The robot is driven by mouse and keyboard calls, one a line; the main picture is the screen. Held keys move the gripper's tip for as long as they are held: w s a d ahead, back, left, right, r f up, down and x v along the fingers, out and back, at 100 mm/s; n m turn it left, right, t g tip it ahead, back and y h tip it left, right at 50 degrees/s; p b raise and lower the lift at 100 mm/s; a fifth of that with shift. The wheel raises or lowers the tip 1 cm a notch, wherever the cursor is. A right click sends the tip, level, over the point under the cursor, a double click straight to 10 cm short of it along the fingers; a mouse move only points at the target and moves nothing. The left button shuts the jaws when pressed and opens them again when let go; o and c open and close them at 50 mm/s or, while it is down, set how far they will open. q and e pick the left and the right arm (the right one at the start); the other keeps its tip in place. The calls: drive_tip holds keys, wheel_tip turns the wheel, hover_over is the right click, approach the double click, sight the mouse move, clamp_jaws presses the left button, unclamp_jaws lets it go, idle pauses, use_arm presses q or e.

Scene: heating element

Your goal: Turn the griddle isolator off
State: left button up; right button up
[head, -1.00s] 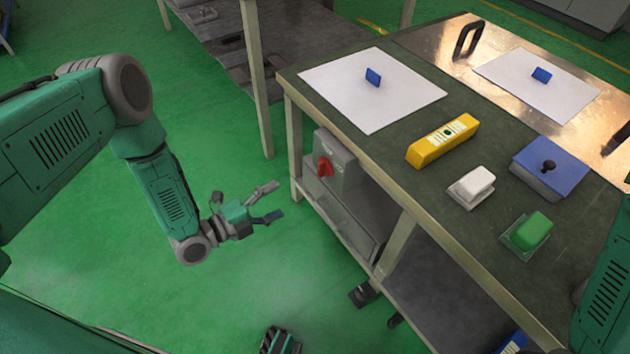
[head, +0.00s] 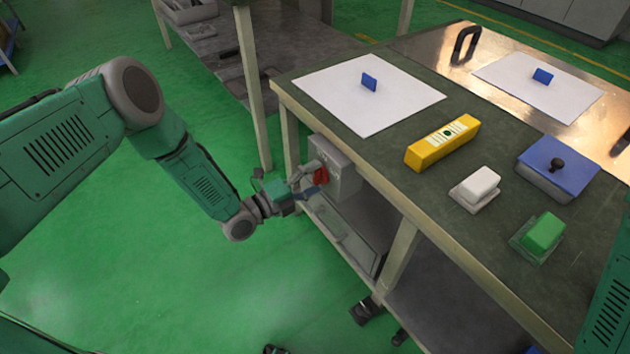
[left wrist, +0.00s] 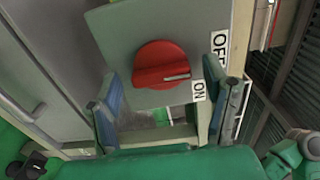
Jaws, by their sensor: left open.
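The isolator is a grey box (head: 342,172) under the left end of the bench, with a red rotary knob (head: 321,176) on its face. In the left wrist view the red knob (left wrist: 162,65) shows large, with a pale line pointing right, near the ON label (left wrist: 199,91). The OFF label (left wrist: 219,48) is above ON on the right. My left gripper (head: 316,182) is at the knob in the head view. In the left wrist view its open fingers (left wrist: 163,103) lie left and right, below the knob; I cannot tell whether they touch it. My right gripper is not seen.
The bench top (head: 400,155) overhangs the isolator, and a bench leg (head: 291,130) stands just left of it.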

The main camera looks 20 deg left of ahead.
use_arm(q)
drive_tip(key=shift+w+d, duration=0.25)
drive_tip(key=shift+a, duration=0.35)
drive_tip(key=c, duration=1.2)
drive_tip(key=shift+o, duration=0.2)
drive_tip(key=shift+s+d, duration=0.1)
drive_tip(key=shift+d, duration=0.1)
